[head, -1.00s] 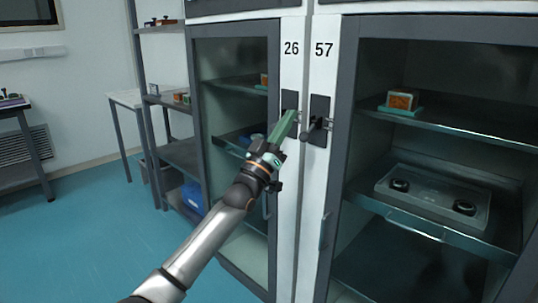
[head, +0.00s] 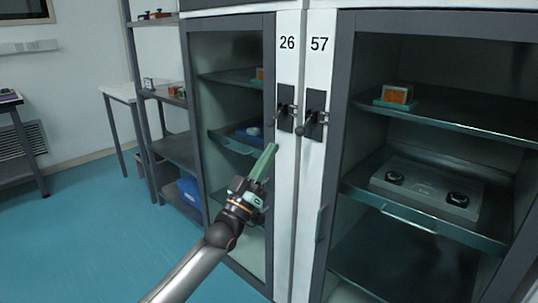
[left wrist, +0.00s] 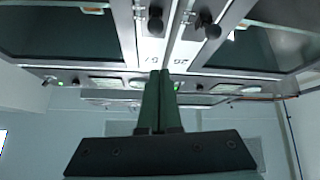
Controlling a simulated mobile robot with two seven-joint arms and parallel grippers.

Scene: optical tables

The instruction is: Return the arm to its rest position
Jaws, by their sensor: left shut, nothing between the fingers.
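My left arm comes in from the bottom of the head view. Its gripper (head: 271,148) has green fingers pressed together with nothing between them. The fingertips are in front of cabinet 26 (head: 287,70), below and left of its black latch (head: 286,112). In the left wrist view the shut fingers (left wrist: 160,74) point up the picture towards the cabinet fronts, which appear upside down with their two latches. My right gripper is not in view.
Cabinet 57 (head: 318,75) stands beside cabinet 26 and holds a grey device (head: 425,187) and a small orange box (head: 397,94) on its shelves. A shelf rack (head: 168,150) and a white table (head: 118,97) stand to the left. The blue floor (head: 90,235) at left is clear.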

